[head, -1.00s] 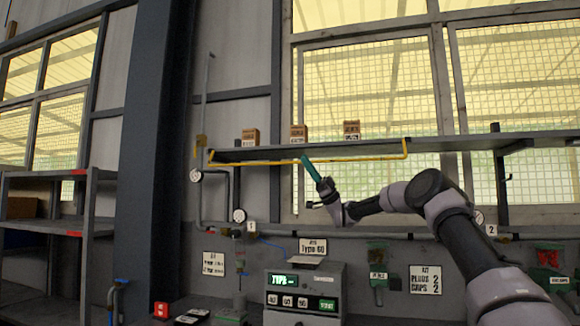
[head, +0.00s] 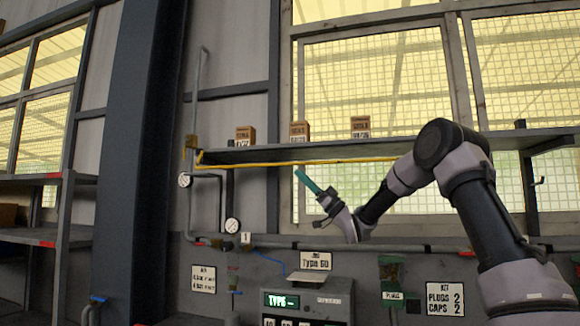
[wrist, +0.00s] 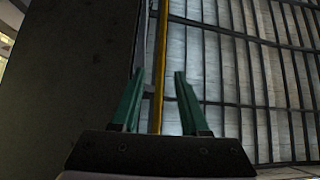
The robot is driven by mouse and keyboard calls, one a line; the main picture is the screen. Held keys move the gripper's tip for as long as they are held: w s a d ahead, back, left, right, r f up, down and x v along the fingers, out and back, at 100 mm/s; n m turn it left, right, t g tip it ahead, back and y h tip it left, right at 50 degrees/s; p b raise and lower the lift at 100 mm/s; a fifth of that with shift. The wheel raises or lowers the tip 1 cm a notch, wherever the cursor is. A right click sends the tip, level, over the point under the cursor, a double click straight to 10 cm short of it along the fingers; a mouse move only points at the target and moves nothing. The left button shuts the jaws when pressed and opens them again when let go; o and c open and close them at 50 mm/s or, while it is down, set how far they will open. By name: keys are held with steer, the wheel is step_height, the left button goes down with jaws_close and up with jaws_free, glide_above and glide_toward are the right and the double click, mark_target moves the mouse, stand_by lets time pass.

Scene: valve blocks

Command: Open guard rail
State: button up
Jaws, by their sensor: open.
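The guard rail is a thin yellow bar (head: 270,164) along the front edge of the grey shelf (head: 330,150). Its left end bends up at the shelf's left end; its right end is hidden behind my arm. My gripper (head: 299,174) has green fingers, open and empty, tilted up to the left just below the rail's middle in the head view. In the wrist view the yellow bar (wrist: 162,45) runs lengthwise between the two spread fingers of my gripper (wrist: 159,73), nearer the left one. I cannot tell whether either finger touches it.
Three small brown boxes (head: 245,134) (head: 299,130) (head: 360,127) stand on the shelf. Below are a pipe with gauges (head: 232,226) and a panel marked TYPE (head: 307,300). A dark column (head: 150,150) stands left.

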mark_target(290, 164)
steer(key=x, duration=0.6)
steer(key=shift+a+r, duration=0.1)
steer(key=shift+r, duration=0.05)
steer(key=shift+c, duration=0.3)
jaws_close()
stand_by(1.0)
